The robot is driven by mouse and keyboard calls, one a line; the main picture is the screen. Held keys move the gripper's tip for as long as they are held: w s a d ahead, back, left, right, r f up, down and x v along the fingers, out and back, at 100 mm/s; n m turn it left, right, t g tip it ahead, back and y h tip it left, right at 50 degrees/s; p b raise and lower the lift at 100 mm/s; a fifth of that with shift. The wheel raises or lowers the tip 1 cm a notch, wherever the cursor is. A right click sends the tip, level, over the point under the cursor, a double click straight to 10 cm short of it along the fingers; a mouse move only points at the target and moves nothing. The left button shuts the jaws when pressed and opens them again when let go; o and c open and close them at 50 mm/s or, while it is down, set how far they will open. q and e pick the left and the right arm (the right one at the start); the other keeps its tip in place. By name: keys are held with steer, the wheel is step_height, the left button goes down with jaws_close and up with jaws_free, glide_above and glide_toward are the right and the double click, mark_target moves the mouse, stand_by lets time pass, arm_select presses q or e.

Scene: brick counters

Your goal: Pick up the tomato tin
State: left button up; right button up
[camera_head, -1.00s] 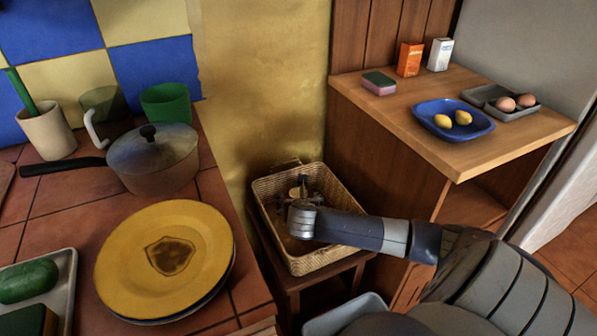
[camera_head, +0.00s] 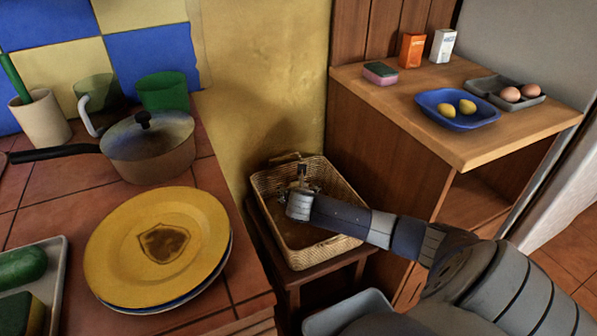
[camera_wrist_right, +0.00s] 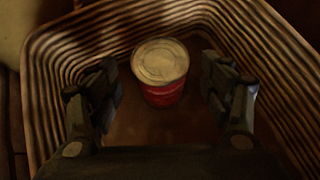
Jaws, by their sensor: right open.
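The tomato tin (camera_wrist_right: 160,72) shows in the right wrist view as a red can with a pale metal lid. It stands upright on the floor of the wicker basket (camera_head: 343,252). My right gripper (camera_wrist_right: 162,92) is open, with one finger to each side of the tin and a gap on both sides. In the head view my right gripper (camera_head: 302,178) reaches down into the basket, and the tin is hidden there. My left gripper is not in view.
The basket's ribbed walls surround the gripper; the basket rests on a small wooden stand (camera_head: 292,284). To the left is a tiled counter with yellow plates (camera_head: 200,235) and a saucepan (camera_head: 165,165). A wooden counter (camera_head: 400,100) with a blue dish (camera_head: 437,119) stands right.

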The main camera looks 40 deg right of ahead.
steer(key=shift+b+x, duration=0.3)
steer(key=shift+x, duration=0.55)
steer(key=shift+w+d+f+b, duration=0.3)
steer(key=shift+f, duration=0.1)
steer(key=shift+w+d+f, duration=0.2)
steer(key=shift+w, duration=0.15)
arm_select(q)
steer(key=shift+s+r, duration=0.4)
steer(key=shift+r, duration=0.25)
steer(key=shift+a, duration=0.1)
arm_select(e)
steer(key=shift+c, duration=0.6)
steer(key=c, duration=1.3)
